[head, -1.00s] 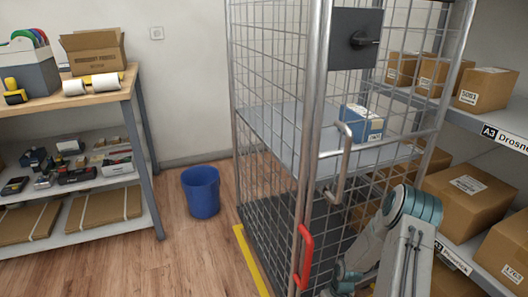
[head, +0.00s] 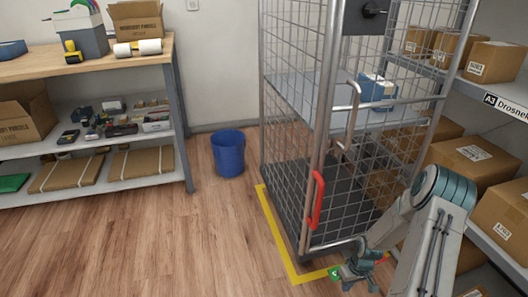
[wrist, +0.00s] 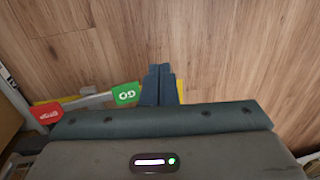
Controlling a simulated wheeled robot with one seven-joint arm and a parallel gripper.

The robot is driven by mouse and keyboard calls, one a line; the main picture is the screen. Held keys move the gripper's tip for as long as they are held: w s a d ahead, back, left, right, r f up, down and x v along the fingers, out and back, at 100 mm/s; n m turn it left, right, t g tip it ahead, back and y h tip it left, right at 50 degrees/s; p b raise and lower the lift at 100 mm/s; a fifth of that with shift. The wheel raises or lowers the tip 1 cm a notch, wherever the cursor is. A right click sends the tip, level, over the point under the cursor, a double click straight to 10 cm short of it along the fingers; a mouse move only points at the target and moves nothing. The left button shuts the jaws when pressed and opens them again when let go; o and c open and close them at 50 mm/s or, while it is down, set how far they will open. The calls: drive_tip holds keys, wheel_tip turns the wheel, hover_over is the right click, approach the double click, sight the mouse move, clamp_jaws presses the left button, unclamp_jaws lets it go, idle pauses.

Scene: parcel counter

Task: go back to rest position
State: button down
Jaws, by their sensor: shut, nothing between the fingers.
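My gripper (head: 358,284) hangs low in front of the wire roll cage's front bottom edge. In the wrist view its two dark fingers (wrist: 160,74) are together with nothing between them, pointing over bare wood floor. A green GO pedal (wrist: 126,94) is just left of the fingers in that view, and a red STOP pedal (wrist: 47,114) is further left. The green pedal (head: 335,273) also shows beside my gripper in the head view. I cannot tell whether the fingers touch it.
Parcel shelves (head: 510,105) are close right. Open floor (head: 150,245) lies left.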

drive_tip(key=s+a+r+m+t+h+p, duration=0.15)
drive_tip(key=r+p, duration=0.55)
drive_tip(key=r, duration=1.4)
drive_tip(key=a+r+n+g+h+p, duration=0.1)
drive_tip(key=a+r+p, duration=0.4)
drive_tip(key=r, duration=1.5)
drive_tip(key=s+a+r+m+t+p, duration=0.1)
drive_tip(key=s+r+p, duration=0.4)
drive_tip(key=r, duration=0.5)
drive_tip(key=s+a+r+p, duration=0.4)
drive_tip(key=s+r+p, duration=0.1)
drive_tip(key=r, duration=0.5)
drive_tip(key=s+a+r+m+t+p, duration=0.1)
drive_tip(key=s+r+p, duration=0.4)
drive_tip(key=r, duration=0.5)
drive_tip(key=shift+s+a+r+m+t+y+p, duration=0.35)
drive_tip(key=shift+a+y+p, duration=0.1)
drive_tip(key=shift+a+p, duration=0.4)
